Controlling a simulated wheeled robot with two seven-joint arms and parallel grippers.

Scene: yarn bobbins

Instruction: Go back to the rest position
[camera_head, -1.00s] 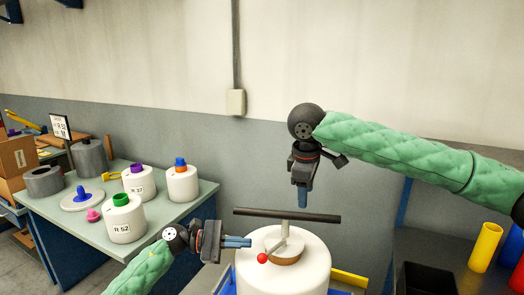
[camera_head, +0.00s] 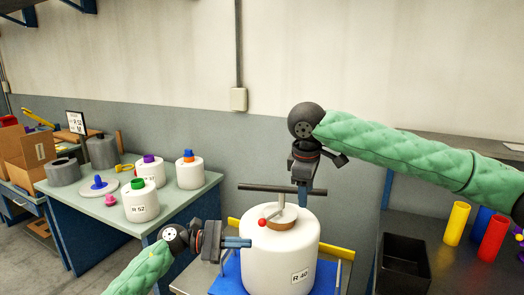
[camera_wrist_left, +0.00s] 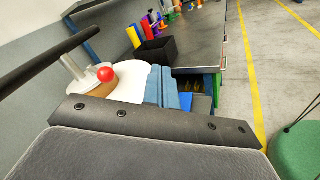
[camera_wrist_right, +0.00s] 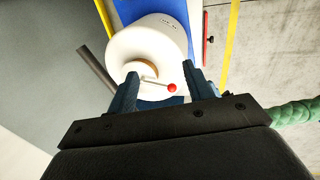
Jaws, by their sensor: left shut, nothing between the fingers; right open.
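My left gripper (camera_head: 238,242) is shut and empty, beside the left side of a large white bobbin labelled R 40 (camera_head: 275,262). In the left wrist view its blue fingers (camera_wrist_left: 168,88) are together in front of the bobbin. My right gripper (camera_head: 303,197) points down above and just behind the bobbin's top. In the right wrist view its fingers (camera_wrist_right: 160,90) are spread, with the bobbin (camera_wrist_right: 150,40) beyond them. A holder with a dark bar (camera_head: 282,188) and a red ball (camera_head: 262,222) stands on the bobbin's top. Whether the fingers touch the bobbin is unclear.
The bobbin sits on a blue support (camera_head: 226,278). A side table (camera_head: 75,205) at left carries several white bobbins with coloured caps and grey cylinders. At right, a dark bench holds a black bin (camera_head: 403,262) and yellow (camera_head: 456,224), blue and red tubes.

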